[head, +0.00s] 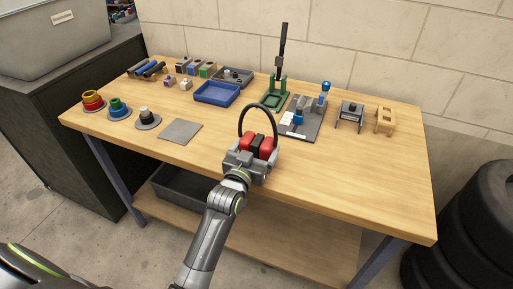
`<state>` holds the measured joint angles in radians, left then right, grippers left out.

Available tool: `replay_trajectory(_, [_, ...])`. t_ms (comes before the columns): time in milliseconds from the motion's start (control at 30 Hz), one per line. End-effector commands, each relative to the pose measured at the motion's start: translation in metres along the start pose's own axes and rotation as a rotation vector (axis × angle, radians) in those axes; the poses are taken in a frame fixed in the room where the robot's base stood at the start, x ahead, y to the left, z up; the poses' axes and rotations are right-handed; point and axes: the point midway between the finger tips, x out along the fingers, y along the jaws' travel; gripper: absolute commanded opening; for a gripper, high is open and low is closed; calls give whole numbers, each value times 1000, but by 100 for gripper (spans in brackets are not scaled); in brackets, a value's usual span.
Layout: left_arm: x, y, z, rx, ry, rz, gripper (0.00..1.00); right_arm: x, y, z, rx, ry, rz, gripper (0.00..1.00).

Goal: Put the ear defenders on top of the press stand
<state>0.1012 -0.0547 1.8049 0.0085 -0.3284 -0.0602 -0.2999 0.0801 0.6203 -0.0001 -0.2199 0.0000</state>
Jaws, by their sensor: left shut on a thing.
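The ear defenders (267,146) have red cups and a thin black headband that arches upward. My left gripper (257,155) is shut on them at the cups, near the front edge of the workbench. A green stand (276,99) with a tall black lever is at the back middle of the bench, behind the ear defenders. A grey plate fixture (300,132) with blue parts and a blue-topped knob stands to its right. I cannot tell for certain which of these two is the press stand. My right gripper is not in view.
A blue tray (216,94) and a flat grey plate (180,132) lie left of the gripper. Several small parts and coloured round pieces stand further left. A small grey fixture (350,115) and a wooden one (385,119) are at right. The bench's right front is clear.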

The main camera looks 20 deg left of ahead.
Motion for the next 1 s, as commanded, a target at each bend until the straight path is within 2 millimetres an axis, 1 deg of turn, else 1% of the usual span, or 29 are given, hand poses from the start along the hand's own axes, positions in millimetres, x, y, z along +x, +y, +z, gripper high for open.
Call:
replay_trajectory(33, [0, 0, 2, 0, -1, 0, 90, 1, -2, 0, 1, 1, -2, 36])
replay_trajectory(100, [0, 0, 1, 0, -1, 0, 99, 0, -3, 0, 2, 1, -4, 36])
replay_trajectory(133, [0, 0, 1, 0, -1, 0, 100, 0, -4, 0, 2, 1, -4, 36])
replay_trajectory(300, [0, 0, 1, 0, -1, 0, 100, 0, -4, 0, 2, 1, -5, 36])
replay_trajectory(400, [0, 0, -4, 0, 0, 0, 100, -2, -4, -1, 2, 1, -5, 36])
replay_trajectory(467, [-4, 0, -2, -1, -2, -1, 100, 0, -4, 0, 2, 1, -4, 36])
replay_trajectory(567, [-17, 0, 0, -2, -3, -1, 100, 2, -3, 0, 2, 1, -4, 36])
replay_trajectory(900, [-82, 0, 1, -3, -3, -2, 100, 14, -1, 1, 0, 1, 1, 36])
replay_trajectory(1000, [-97, 0, 0, -3, -2, -1, 100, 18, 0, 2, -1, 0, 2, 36])
